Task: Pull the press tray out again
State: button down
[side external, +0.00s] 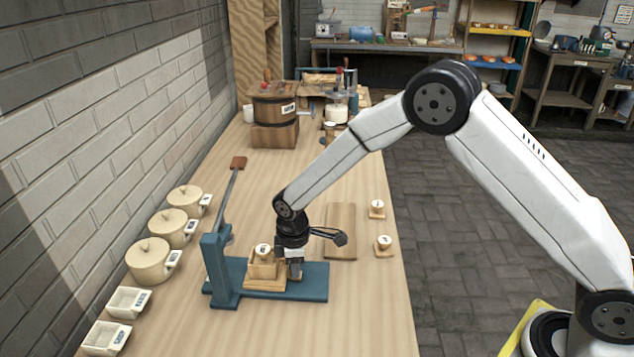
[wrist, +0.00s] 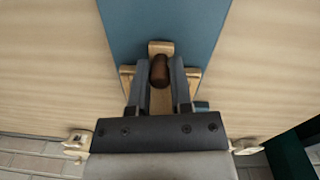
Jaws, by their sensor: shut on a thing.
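The press has a blue upright (side external: 217,262), a long blue base (side external: 312,287) and a raised lever (side external: 232,190) with a brown end. The wooden press tray (side external: 262,284) sits on the base next to the upright, with a small labelled pale piece (side external: 264,251) on it. My gripper (side external: 294,270) is at the tray's right side, low over the base. In the wrist view its two fingers (wrist: 160,78) stand on either side of a dark brown handle (wrist: 159,68) and are shut on it. Pale wood of the tray (wrist: 160,103) shows beneath, over the blue base.
Several lidded pots (side external: 150,260) and white dishes (side external: 128,302) line the wall at left. A wooden board (side external: 341,225) lies right of the press, with two small labelled cups (side external: 384,243) near the table edge. A wooden churn (side external: 274,105) stands behind. The front table is clear.

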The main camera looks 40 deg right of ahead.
jog(key=shift+s+d, duration=1.85)
jog(key=shift+d, duration=0.15)
jog(key=c, duration=0.5)
grip_release()
jog(key=shift+s, duration=0.1)
jog(key=shift+c, duration=0.2)
jog(key=shift+r, duration=0.1)
jog(key=shift+a+r, duration=0.1)
jog(key=shift+r, duration=0.05)
notch_tip(320, 180, up, 7)
jog(key=shift+r, duration=0.15)
jog(key=shift+s, duration=0.1)
